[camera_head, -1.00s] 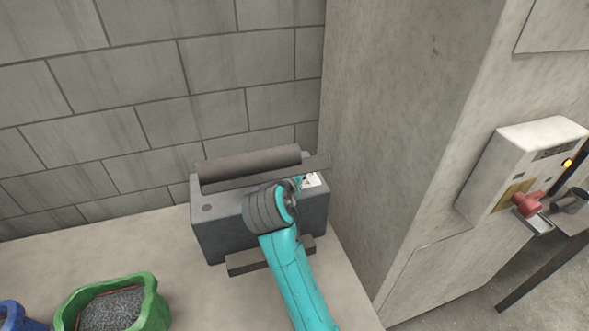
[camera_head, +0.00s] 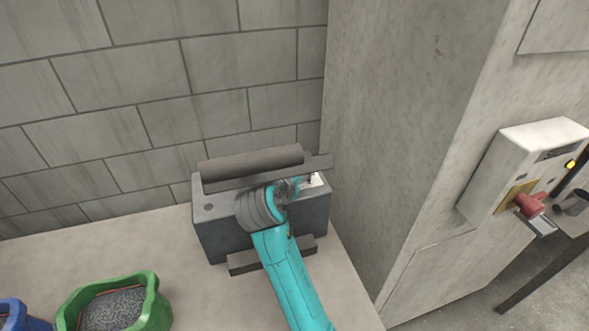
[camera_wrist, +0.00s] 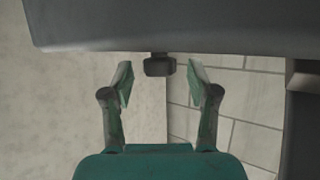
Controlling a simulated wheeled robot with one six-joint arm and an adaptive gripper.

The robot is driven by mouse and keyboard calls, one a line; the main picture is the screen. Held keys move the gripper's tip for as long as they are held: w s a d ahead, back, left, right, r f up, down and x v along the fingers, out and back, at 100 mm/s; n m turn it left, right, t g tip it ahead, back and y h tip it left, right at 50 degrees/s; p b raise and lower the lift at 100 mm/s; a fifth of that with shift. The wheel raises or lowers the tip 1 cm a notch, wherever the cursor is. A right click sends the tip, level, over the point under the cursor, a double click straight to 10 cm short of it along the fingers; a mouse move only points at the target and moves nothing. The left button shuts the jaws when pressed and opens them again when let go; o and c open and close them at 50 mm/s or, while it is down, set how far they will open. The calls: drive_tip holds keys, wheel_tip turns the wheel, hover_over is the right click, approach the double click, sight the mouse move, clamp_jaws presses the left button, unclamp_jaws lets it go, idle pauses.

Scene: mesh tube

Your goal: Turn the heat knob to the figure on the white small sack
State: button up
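The heat sealer, a dark grey box (camera_head: 222,232) with a long roller-like bar (camera_head: 250,163) on top, stands against the block wall. A small dark knob (camera_wrist: 160,66) sticks out of the grey body in the wrist view. My gripper (camera_wrist: 161,75) is open, with one finger on each side of the knob near the fingertips; I cannot tell whether either finger touches it. In the head view my wrist covers the knob side, and a small part of a white label (camera_head: 317,180) shows there. No white small sack is in view, and no figure is readable.
A concrete pillar (camera_head: 400,130) rises right of the box. A white switch box (camera_head: 535,150) with a red handle (camera_head: 530,204) is on it.

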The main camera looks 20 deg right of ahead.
drive_tip(key=shift+v, duration=3.75)
drive_tip(key=shift+f, duration=0.1)
